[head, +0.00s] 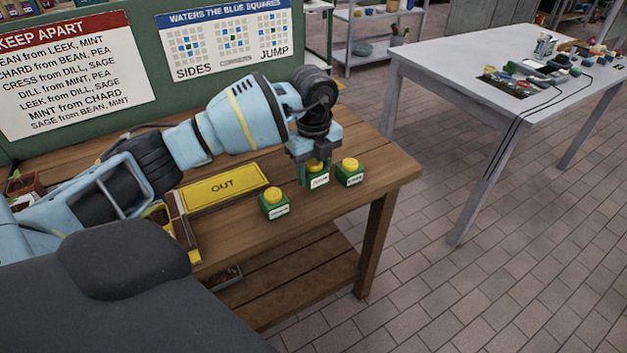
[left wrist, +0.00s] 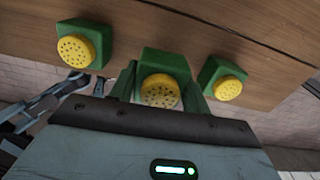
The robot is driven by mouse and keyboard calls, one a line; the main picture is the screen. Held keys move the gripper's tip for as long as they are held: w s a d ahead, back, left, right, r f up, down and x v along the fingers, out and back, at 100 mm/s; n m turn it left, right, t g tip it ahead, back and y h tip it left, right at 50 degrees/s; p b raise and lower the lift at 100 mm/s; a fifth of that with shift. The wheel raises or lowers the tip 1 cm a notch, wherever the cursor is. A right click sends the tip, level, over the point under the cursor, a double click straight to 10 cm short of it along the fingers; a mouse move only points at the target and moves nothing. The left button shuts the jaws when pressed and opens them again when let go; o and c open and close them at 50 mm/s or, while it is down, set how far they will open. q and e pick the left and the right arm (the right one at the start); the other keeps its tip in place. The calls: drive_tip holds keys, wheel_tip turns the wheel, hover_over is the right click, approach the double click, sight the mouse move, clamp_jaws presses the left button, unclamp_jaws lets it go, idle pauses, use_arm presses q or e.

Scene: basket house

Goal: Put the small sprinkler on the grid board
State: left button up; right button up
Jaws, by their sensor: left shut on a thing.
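Three sprinklers with green cube bases and yellow perforated heads are at the wooden table's right end. My left gripper (head: 316,168) points down, shut on the middle sprinkler (head: 319,183), which also shows between the fingers in the left wrist view (left wrist: 160,90). Its white label is too small to read, as are those on the near sprinkler (head: 273,209) and the right sprinkler (head: 350,178). I cannot tell whether the held one touches the table. No grid board shows clearly on the table. My right gripper is not seen.
A yellow OUT panel (head: 222,187) lies left of the sprinklers on the wooden table (head: 375,190). Behind stands a green board with a KEEP APART sign (head: 70,75) and a WATERS THE BLUE SQUARES sign (head: 228,40). A cluttered white table (head: 440,75) stands apart at the right.

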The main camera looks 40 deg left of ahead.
sight(314, 161)
use_arm(q)
wheel_tip(314, 161, up, 6)
drive_tip(key=shift+f, duration=0.1)
